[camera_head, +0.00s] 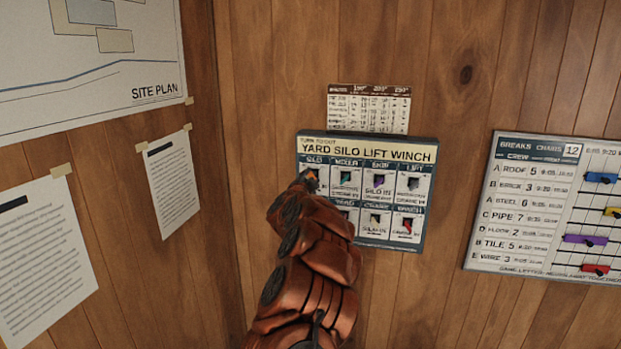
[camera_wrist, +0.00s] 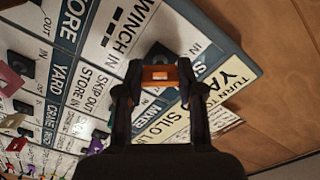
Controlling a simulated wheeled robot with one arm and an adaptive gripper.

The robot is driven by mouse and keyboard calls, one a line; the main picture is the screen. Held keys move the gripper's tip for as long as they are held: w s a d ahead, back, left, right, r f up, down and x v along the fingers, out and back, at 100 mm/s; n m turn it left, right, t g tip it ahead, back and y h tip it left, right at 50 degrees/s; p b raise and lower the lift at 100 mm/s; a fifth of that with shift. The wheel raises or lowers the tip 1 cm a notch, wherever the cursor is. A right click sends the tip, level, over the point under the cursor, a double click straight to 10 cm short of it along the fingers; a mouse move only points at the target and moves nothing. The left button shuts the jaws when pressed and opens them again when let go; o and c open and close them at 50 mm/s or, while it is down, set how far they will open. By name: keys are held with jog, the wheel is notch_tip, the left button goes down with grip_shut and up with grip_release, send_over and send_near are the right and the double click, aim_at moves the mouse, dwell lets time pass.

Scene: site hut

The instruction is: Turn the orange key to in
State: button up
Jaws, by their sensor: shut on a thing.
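The key panel (camera_head: 368,151), headed "YARD SILO LIFT WINCH", hangs on the wood wall with two rows of keys. My gripper (camera_head: 308,182) is at its top left cell and hides the key there in the head view. In the wrist view the orange key (camera_wrist: 160,74) sits between the two fingers, and my gripper is shut on it. The panel also shows in the wrist view (camera_wrist: 98,45), turned at an angle, with labels such as "WINCH IN" and "SKIP OUT". I cannot tell from these frames which label the orange key points at.
A teal key (camera_head: 346,178), a purple key (camera_head: 379,182) and a red key (camera_head: 407,225) are on the same panel, close to my gripper. A breaks chart (camera_head: 520,205) with coloured sliders hangs at the right. Papers (camera_head: 172,180) are taped to the left wall.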

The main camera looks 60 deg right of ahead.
jog(key=shift+f+n, duration=0.1)
jog(key=shift+n, duration=0.2)
jog(key=o, duration=1.2)
jog(key=shift+c, duration=0.2)
jog(key=v, duration=1.2)
dwell(0.4)
